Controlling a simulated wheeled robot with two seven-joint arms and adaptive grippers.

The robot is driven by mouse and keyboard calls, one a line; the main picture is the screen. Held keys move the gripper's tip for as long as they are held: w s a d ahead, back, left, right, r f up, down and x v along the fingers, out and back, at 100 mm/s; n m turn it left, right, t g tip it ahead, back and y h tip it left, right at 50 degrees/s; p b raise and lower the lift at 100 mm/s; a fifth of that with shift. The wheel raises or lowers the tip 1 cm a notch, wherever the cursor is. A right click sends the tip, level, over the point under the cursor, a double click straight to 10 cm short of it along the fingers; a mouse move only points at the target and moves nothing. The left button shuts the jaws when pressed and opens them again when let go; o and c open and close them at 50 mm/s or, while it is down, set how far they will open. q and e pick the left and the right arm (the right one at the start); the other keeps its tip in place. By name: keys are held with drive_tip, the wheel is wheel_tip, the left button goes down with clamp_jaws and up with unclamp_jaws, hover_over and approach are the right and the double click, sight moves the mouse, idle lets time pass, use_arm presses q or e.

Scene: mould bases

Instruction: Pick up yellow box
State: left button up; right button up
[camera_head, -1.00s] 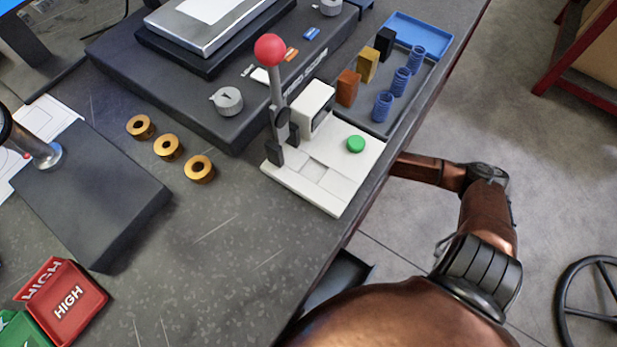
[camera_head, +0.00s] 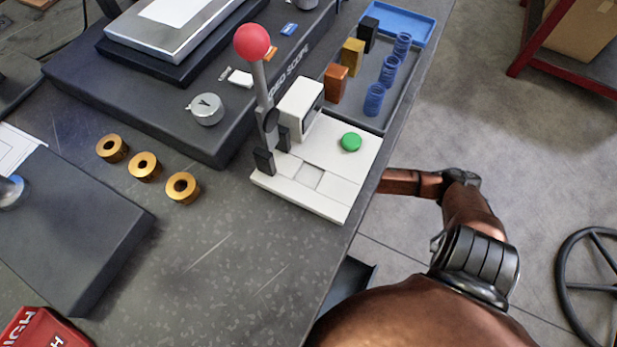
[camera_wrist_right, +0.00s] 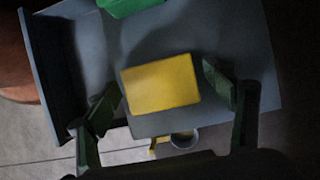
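A yellow box (camera_wrist_right: 160,84) lies in the right wrist view on a grey surface, its broad face toward the camera. My right gripper (camera_wrist_right: 166,108) is open, with one dark finger to the left of the box and one to the right, both apart from it. In the head view my right arm reaches beside the table's right edge and its gripper is hidden. A small mustard-yellow block (camera_head: 352,57) stands in a grey tray on the table in the head view, with no gripper near it. My left gripper is not in view.
In the wrist view a green object (camera_wrist_right: 128,5) lies beyond the box and a grey wall (camera_wrist_right: 50,75) rises at left. On the table stand a white lever press (camera_head: 320,175), several brass rings, and blue springs in the tray (camera_head: 380,118).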

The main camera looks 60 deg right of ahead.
drive_tip(key=c, duration=1.3)
drive_tip(key=shift+c, duration=0.2)
